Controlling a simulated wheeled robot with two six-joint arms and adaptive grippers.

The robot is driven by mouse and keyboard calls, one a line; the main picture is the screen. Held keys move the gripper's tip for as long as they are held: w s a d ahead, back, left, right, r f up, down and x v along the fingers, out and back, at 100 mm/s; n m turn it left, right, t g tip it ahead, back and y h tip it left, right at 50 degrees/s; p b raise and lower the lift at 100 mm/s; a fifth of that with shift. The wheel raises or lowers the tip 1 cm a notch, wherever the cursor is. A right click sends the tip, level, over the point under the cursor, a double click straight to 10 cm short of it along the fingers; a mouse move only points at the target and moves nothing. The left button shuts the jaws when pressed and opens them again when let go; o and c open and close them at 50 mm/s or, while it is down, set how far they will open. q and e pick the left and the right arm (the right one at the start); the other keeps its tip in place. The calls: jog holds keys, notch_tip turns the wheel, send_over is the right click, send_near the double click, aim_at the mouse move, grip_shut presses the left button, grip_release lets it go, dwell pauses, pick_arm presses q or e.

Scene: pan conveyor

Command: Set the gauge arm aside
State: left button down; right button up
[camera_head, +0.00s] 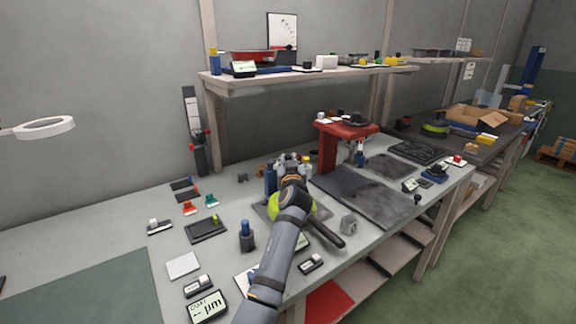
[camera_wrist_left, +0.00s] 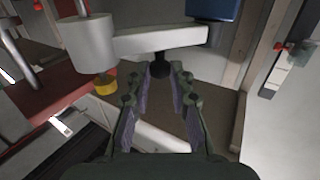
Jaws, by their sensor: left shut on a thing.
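The gauge arm (camera_wrist_left: 160,40) shows in the left wrist view as a pale horizontal bar, with a pale cylinder at its left end and a blue block at its right. A dark round knob (camera_wrist_left: 160,69) sits below the bar. My left gripper (camera_wrist_left: 162,82) has its fingertips at this knob and is shut on it. In the head view my left gripper (camera_head: 289,163) is over the bench, and my forearm hides much of what lies below. A blue part (camera_head: 270,178) shows just left of it. My right gripper is in neither view.
A red press stand (camera_head: 328,148) stands close on the right. Small gauges and a dark tray (camera_head: 206,230) lie to the left. The bench's far left is clear. A shelf (camera_head: 300,78) hangs behind.

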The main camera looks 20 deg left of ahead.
pick_arm(q)
jog(key=c, duration=1.2)
grip_release()
notch_tip(320, 180, up, 10)
jog(key=shift+f, duration=0.1)
jog(key=shift+c, duration=0.4)
